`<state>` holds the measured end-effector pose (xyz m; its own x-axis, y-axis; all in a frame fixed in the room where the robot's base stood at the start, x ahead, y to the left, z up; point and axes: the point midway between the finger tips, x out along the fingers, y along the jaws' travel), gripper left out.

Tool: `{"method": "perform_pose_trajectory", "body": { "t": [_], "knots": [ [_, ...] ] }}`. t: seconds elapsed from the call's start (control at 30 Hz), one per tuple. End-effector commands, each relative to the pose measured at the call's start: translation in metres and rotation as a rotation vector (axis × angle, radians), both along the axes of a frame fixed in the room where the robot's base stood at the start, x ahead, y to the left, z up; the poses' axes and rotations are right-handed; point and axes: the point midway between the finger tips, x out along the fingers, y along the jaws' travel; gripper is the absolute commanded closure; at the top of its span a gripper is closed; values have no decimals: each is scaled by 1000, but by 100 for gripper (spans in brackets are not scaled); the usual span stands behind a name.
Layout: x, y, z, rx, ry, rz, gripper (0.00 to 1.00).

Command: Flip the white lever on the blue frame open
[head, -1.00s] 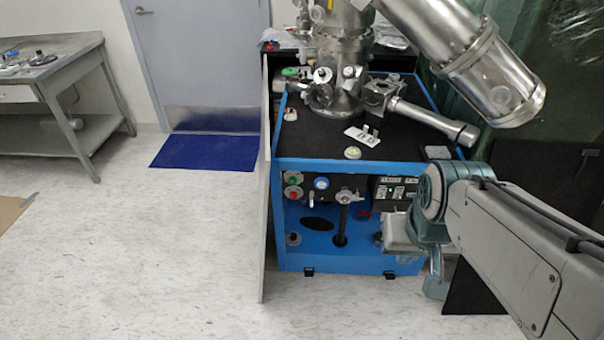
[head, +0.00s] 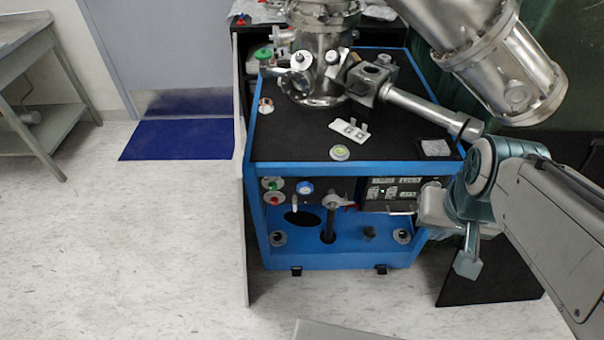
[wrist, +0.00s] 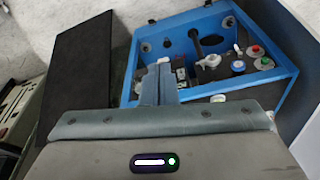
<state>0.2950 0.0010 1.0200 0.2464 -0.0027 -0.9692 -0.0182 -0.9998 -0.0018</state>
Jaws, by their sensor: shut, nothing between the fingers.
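The blue frame (head: 340,258) stands ahead of me, with a black top and an open front. The lever also shows in the wrist view (wrist: 208,61), where the blue frame (wrist: 215,97) appears turned around. My gripper (wrist: 164,66) is shut and empty in the wrist view, left of the lever in that picture and apart from it. In the head view my arm's end is at the frame's right front side; the fingertips are hard to make out there.
Metal vacuum parts (head: 318,60) stand on top. Floor is clear at the left front.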

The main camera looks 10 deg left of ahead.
Motion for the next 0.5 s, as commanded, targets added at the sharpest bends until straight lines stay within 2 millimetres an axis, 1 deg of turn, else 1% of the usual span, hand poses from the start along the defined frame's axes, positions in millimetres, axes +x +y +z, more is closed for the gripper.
{"method": "perform_pose_trajectory", "body": {
  "t": [0.07, 0.13, 0.17, 0.27, 0.37, 0.4, 0.47, 0.5],
  "knots": [
    [1, 1, -2, 2, 0, 4, 100],
    [6, 5, -8, 13, -1, 20, 100],
    [9, 8, -12, 20, 1, 30, 100],
    [27, 22, -33, 54, -3, 86, 100],
    [50, 46, -65, 94, -9, 161, 100],
    [60, 58, -79, 107, -12, 191, 100],
    [74, 75, -101, 121, -21, 232, 100],
    [83, 86, -117, 126, -26, 258, 100]
  ]
}}
